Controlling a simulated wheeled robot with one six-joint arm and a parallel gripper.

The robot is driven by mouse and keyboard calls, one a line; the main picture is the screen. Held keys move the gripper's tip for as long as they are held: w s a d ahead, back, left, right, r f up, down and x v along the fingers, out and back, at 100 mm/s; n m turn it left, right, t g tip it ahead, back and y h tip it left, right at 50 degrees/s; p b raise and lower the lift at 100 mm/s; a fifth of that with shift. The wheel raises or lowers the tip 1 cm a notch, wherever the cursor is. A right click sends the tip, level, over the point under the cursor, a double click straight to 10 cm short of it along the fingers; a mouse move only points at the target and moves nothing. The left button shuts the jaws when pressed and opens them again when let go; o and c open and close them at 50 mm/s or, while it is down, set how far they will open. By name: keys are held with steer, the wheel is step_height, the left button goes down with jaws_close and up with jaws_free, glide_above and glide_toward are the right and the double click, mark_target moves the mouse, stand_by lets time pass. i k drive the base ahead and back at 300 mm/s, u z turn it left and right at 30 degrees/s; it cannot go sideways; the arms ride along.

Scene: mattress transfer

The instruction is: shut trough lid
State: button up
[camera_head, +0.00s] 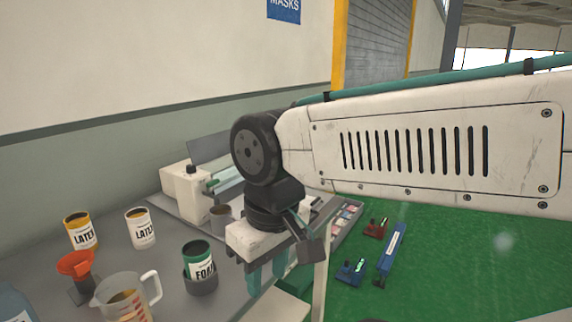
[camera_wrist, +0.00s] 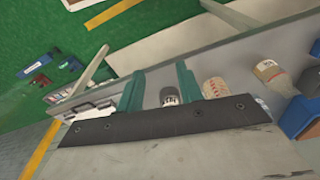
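What appears to be the trough lid is a flat grey panel (camera_head: 207,146) tilted up behind the bench equipment in the head view. Below it is a pale teal trough-like part (camera_head: 226,184), partly hidden by my arm. My gripper (camera_head: 268,280) points down at the bench's right edge, in front of and apart from the panel. In the wrist view its two teal fingers (camera_wrist: 159,80) stand apart with nothing gripped between them. The panel cannot be made out in the wrist view.
A cream machine (camera_head: 187,193) stands left of the trough. Latex cans (camera_head: 141,229), a green foam can (camera_head: 197,261), an orange funnel (camera_head: 75,264) and a measuring jug (camera_head: 124,298) crowd the bench's near left. Green floor (camera_head: 460,270) with several tools lies right.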

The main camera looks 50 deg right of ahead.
mark_target(202, 150)
steer(key=z, duration=0.75)
steer(key=i, duration=0.25)
steer(key=u, duration=0.1)
steer(key=k, duration=1.25)
steer(key=z, duration=0.55)
steer(key=i, duration=0.5)
steer(key=z, duration=0.6)
steer(key=i, duration=1.3)
steer(key=u, duration=1.25)
steer(key=i, duration=0.5)
steer(key=u, duration=0.5)
